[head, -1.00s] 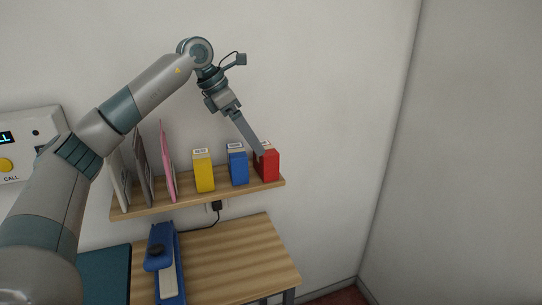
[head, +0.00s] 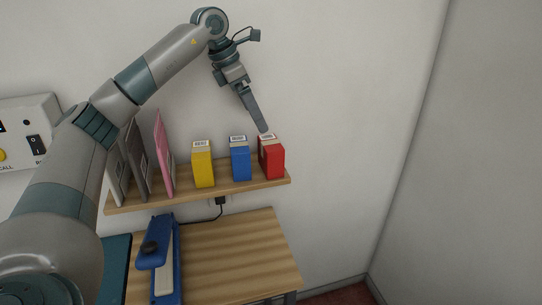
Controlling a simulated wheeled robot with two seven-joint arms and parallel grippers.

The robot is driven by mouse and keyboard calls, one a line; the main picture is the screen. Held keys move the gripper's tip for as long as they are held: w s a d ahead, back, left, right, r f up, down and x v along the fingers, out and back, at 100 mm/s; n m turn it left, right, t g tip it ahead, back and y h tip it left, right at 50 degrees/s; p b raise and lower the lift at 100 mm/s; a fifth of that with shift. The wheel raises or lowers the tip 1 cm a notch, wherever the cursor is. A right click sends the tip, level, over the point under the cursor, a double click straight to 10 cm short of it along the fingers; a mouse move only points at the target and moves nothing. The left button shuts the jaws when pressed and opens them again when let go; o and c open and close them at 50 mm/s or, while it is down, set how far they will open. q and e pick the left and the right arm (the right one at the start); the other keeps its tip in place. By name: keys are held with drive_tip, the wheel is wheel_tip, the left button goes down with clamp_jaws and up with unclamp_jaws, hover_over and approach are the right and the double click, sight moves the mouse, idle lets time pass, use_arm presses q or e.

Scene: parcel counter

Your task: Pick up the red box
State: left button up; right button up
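The red box (head: 272,162) stands upright at the right end of a wooden wall shelf (head: 228,188), with a pale label on its top. My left gripper (head: 264,128) points down from above, its fingertips at the top edge of the red box in the head view. Whether they touch it I cannot tell. The fingers line up one behind the other, so their gap is hidden. My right gripper is not in view.
A blue box (head: 241,163) and a yellow box (head: 203,168) stand left of the red box. A pink folder (head: 163,155) and grey ones stand further left. Below is a wooden desk (head: 235,250) with a blue stapler-like tool (head: 162,265). The wall right of the shelf is bare.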

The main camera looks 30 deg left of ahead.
sight(269, 141)
use_arm(q)
drive_tip(key=p+x, duration=0.5)
drive_tip(key=x, duration=0.6)
drive_tip(key=shift+w, duration=0.1)
drive_tip(key=shift+d+f, duration=0.1)
drive_tip(key=shift+f, duration=0.15)
drive_tip(key=shift+w, duration=0.1)
drive_tip(key=f+p, duration=0.1)
drive_tip(key=d+f+p, duration=0.1)
drive_tip(key=shift+w+p, duration=0.2)
drive_tip(key=shift+p, duration=0.2)
drive_tip(key=shift+p+x, duration=0.5)
drive_tip(key=shift+x, duration=0.5)
drive_tip(key=shift+w+d+f, duration=0.1)
drive_tip(key=shift+f, duration=0.35)
